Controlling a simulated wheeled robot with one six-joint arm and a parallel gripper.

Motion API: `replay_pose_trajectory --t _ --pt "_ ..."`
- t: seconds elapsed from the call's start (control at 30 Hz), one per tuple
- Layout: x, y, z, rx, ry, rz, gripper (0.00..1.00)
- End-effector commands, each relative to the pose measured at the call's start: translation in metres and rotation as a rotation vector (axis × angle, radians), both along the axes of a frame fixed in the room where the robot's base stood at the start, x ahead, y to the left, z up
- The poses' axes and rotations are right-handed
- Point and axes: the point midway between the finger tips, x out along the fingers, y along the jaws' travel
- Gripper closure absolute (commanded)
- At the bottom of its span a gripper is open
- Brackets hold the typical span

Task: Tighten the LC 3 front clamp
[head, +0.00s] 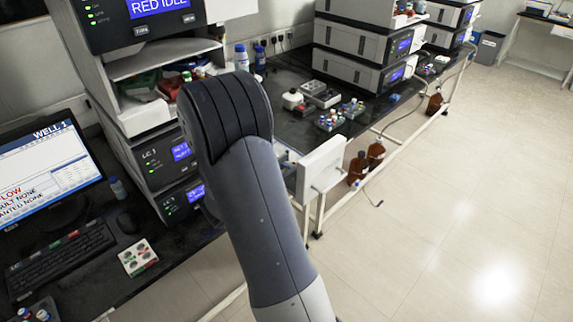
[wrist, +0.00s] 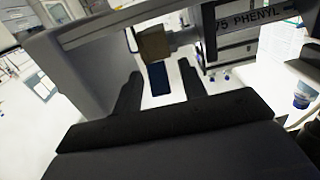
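In the wrist view my gripper (wrist: 160,70) is open, with its two dark fingers apart. Just beyond the fingertips is a tan, block-like fitting (wrist: 155,44) on the end of a metal rod or tube. Below the fitting, between the fingers, is a dark blue patch (wrist: 158,80). I cannot tell whether either touches a finger. A label reading "75 PHENYL" (wrist: 250,19) is at the upper right. No LC 3 marking is readable, so I cannot tell if the fitting is its front clamp. In the head view my arm hides my gripper and part of the instruments.
A monitor (head: 45,170) and keyboard (head: 60,262) are at far left. Bottles and small racks stand on the dark bench (head: 290,78). Brown bottles (head: 358,168) stand by its legs. The right floor is clear.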

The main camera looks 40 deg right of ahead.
Motion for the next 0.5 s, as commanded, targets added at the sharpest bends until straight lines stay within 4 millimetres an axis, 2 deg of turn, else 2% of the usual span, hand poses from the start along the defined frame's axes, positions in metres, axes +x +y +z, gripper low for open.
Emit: replay_pose_trajectory --t 0.1,0.5 --pt "0.0000 0.0002 -0.0001 0.000 0.000 0.000 0.61" --pt "0.0000 0.0004 0.0001 0.000 0.000 0.000 0.94"
